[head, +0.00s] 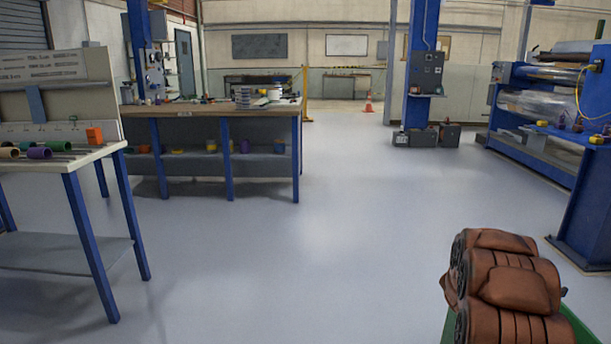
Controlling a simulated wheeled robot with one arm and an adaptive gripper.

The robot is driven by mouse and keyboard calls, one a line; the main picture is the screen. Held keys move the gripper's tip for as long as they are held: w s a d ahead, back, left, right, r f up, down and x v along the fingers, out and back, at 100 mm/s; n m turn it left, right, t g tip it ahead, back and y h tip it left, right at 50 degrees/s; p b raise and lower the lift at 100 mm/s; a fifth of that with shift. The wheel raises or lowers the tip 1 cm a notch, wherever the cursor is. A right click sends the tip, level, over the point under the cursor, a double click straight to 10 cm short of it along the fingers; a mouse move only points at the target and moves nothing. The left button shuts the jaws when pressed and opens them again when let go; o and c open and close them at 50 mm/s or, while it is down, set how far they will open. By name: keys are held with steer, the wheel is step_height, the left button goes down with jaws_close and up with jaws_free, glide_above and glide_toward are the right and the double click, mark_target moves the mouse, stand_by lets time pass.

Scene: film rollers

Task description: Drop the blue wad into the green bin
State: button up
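A green container, likely the green bin (582,326), shows only as slanting rim edges at the bottom right of the head view. Brown rolled, leather-like bundles (512,285) rise above it and hide its inside. The picture's bottom edge cuts off the rest. I cannot make out a blue wad anywhere in this view. My gripper is not in view.
A roller machine (545,100) and a blue post (585,205) stand at right. The middle floor is clear.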

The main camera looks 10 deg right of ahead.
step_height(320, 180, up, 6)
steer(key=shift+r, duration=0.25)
